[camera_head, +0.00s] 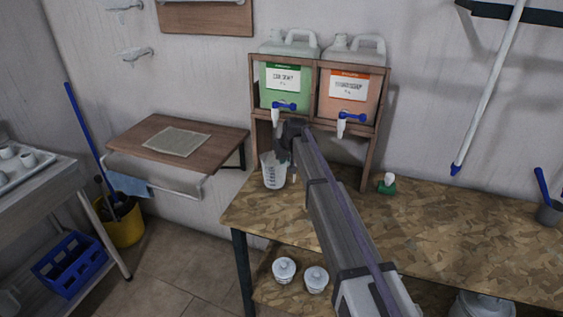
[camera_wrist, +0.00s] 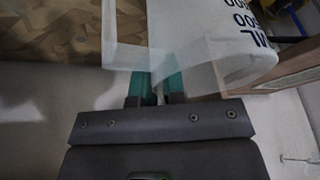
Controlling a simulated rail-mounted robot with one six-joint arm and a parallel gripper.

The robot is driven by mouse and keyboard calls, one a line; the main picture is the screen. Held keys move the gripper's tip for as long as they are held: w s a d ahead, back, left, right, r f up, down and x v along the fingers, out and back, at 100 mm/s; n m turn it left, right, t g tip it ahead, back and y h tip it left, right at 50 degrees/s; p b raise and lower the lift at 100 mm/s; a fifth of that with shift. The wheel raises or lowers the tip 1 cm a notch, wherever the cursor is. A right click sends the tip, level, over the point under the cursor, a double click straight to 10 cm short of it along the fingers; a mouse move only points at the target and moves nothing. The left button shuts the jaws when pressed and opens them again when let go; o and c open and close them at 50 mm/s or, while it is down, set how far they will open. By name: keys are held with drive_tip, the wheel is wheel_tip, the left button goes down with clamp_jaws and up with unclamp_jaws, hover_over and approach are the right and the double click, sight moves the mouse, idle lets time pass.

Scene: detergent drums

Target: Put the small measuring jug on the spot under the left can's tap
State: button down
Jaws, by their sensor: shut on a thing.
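The measuring jug (camera_head: 272,170) is translucent white with dark markings and looks upright. It is in front of the wooden rack, below and a little left of the left can's tap. My gripper (camera_head: 287,140) is shut on it. In the wrist view the green fingertips (camera_wrist: 155,88) close at the jug's handle, and the jug (camera_wrist: 225,40) fills the upper middle. The spot under that tap is hidden by my arm and the jug. I cannot tell whether the jug touches the worktop.
The wooden rack (camera_head: 313,66) also holds an orange can (camera_head: 347,95) with its own tap (camera_head: 345,121). A small green-capped bottle (camera_head: 387,183) stands right of the rack on the worktop (camera_head: 440,230). A wall shelf (camera_head: 150,145) is at the left.

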drive_tip(key=shift+s+d+f, duration=0.15)
drive_tip(key=shift+d+f, duration=0.1)
drive_tip(key=shift+f, duration=0.15)
drive_tip(key=c, duration=1.2)
unclamp_jaws()
drive_tip(key=p+v, duration=1.1)
drive_tip(key=v, duration=0.1)
drive_tip(key=shift+r+p, duration=0.15)
drive_tip(key=shift+p, duration=0.15)
drive_tip(key=s+d+m+g, duration=0.1)
drive_tip(key=s+d, duration=0.5)
drive_tip(key=s, duration=0.6)
drive_tip(key=s+d+f+m+g+h, duration=0.1)
drive_tip(key=s+d, duration=0.6)
drive_tip(key=s, duration=0.6)
drive_tip(key=s+d+m+g+h, duration=0.1)
drive_tip(key=s+d+m, duration=0.1)
drive_tip(key=s+d, duration=0.5)
drive_tip(key=s, duration=0.6)
drive_tip(key=shift+s+f+g, duration=0.2)
drive_tip(key=shift+g, duration=0.1)
